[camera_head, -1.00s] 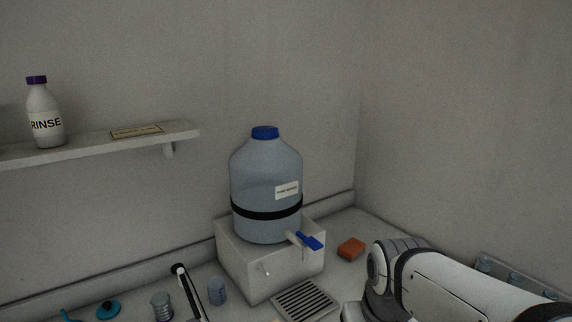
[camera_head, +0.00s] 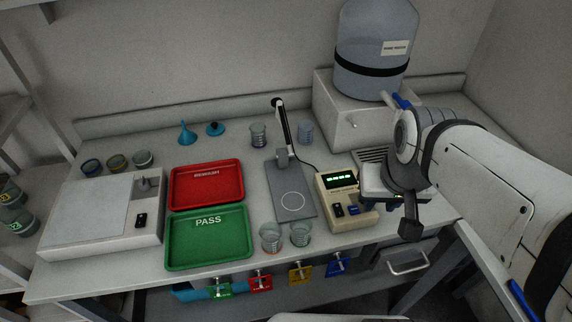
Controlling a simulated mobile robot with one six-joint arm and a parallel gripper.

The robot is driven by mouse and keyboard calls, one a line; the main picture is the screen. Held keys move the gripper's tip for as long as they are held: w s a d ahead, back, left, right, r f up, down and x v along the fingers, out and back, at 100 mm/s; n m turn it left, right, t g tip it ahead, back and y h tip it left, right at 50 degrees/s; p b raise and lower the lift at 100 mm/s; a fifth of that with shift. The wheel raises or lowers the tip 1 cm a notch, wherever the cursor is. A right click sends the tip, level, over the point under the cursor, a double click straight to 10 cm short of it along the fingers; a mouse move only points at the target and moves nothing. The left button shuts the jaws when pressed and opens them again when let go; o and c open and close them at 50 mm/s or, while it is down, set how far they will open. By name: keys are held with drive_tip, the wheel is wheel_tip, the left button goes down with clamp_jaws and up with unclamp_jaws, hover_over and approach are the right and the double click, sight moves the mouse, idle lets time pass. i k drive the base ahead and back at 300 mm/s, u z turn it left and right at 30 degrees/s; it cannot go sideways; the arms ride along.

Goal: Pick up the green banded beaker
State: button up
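Several beakers show, but I cannot tell for sure which has the green band. Three small banded vessels stand in a row at the back left: a dark bluish one (camera_head: 91,166), a yellowish one (camera_head: 117,162) and a grey-green one (camera_head: 142,158). Two clear beakers (camera_head: 270,237) (camera_head: 300,234) stand at the front edge of the bench, right of the green tray. Two more (camera_head: 258,136) (camera_head: 305,131) stand at the back. My arm reaches in from the right; my gripper (camera_head: 409,228) is partly seen near the meter, apart from the beakers, its fingers unclear.
A red tray (camera_head: 207,203) and a green PASS tray (camera_head: 166,257) lie mid-bench. A white instrument (camera_head: 75,220) stands left, a lamp stand (camera_head: 303,209) and a meter (camera_head: 325,197) right of centre. A large water carboy (camera_head: 371,80) stands on a block (camera_head: 325,105) behind.

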sight(300, 226)
drive_tip(key=u, duration=0.7)
drive_tip(key=k, duration=1.3)
drive_tip(key=u, duration=0.4)
drive_tip(key=i, duration=0.9)
drive_tip(key=z, duration=0.05)
